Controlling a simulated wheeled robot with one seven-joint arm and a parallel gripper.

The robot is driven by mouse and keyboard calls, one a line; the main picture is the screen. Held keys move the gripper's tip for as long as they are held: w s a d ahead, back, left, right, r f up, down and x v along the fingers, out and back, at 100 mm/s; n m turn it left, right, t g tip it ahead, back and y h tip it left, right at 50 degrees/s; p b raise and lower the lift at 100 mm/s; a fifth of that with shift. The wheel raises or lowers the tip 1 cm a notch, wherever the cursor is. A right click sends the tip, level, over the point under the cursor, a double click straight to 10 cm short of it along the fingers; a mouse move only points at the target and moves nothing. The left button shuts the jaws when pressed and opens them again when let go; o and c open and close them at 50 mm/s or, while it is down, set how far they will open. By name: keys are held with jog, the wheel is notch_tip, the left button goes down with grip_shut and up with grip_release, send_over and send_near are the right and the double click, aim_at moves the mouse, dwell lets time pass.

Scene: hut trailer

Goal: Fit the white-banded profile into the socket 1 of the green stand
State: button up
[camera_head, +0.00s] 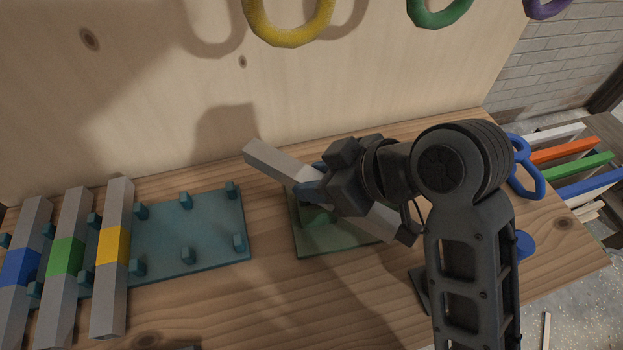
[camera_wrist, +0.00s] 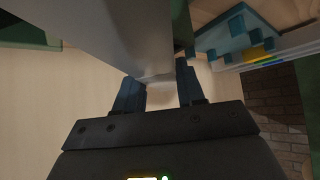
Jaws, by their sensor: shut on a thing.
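My gripper (camera_head: 312,188) is shut on a long grey profile (camera_head: 272,160), which it holds at a slant. One end rises to the upper left and the other shows at the lower right beyond my gripper. The white band is hidden by my gripper in the head view; in the wrist view a paler patch of the profile (camera_wrist: 155,72) lies between the fingertips (camera_wrist: 158,82). The green stand (camera_head: 335,243) is on the bench directly beneath my gripper in the head view. My gripper and the profile cover most of it, and its sockets cannot be made out.
A teal pegged rack (camera_head: 215,235) at left bears profiles with blue (camera_head: 18,268), green (camera_head: 66,256) and yellow (camera_head: 113,246) bands. A wooden back panel (camera_head: 150,70) stands close behind, with a yellow ring (camera_head: 290,38) on it. A blue looped item (camera_head: 538,178) is at right.

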grip_shut()
jog(key=shift+r, duration=0.2)
